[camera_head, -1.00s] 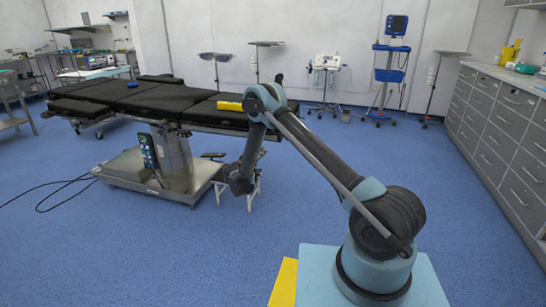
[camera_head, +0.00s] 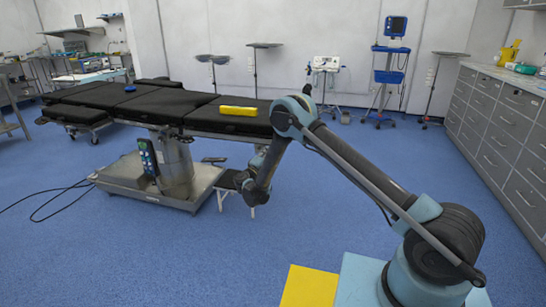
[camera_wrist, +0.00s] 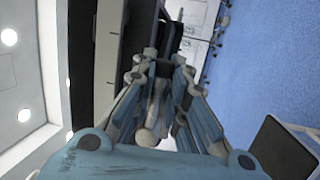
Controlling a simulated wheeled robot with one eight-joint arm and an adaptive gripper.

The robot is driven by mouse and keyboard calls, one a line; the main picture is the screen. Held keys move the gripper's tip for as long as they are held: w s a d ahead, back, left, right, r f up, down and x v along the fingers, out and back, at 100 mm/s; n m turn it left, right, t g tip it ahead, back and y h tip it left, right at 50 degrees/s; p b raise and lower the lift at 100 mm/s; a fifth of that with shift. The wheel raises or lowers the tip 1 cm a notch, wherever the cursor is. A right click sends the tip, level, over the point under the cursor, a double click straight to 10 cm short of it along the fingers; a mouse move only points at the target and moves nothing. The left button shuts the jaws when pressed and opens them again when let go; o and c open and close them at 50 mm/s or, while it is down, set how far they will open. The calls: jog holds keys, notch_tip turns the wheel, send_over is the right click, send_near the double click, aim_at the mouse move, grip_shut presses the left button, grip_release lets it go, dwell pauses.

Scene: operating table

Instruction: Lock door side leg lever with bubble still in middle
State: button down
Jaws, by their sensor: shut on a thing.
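The operating table (camera_head: 150,105) has black pads and stands at the left in the head view. A yellow bar (camera_head: 238,110), which looks like a spirit level, lies across the leg-end pad; its bubble is too small to see. My gripper is hidden behind my wrist and forearm beside the table's leg end in the head view. In the wrist view, my gripper (camera_wrist: 165,66) has its fingers closed together at a dark part by the table's edge. This looks like the leg lever, but the fingers cover most of it; I cannot tell its position.
The table's metal base (camera_head: 160,185) and a low stool (camera_head: 228,181) stand near my wrist. A remote (camera_head: 148,156) hangs at the table's column. Black cables lie on the floor at left. Grey drawers (camera_head: 500,125) line the right wall. The blue floor between is clear.

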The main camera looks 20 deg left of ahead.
jog(key=shift+a+r+n, duration=0.15)
jog(key=shift+r+n, duration=0.05)
jog(key=shift+n, duration=0.3)
jog(key=c, duration=1.7)
grip_release()
jog(key=shift+o, duration=0.6)
jog(key=shift+s, duration=0.1)
jog(key=v, duration=1.1)
jog(key=shift+s+f, duration=0.25)
jog(key=shift+s, duration=0.1)
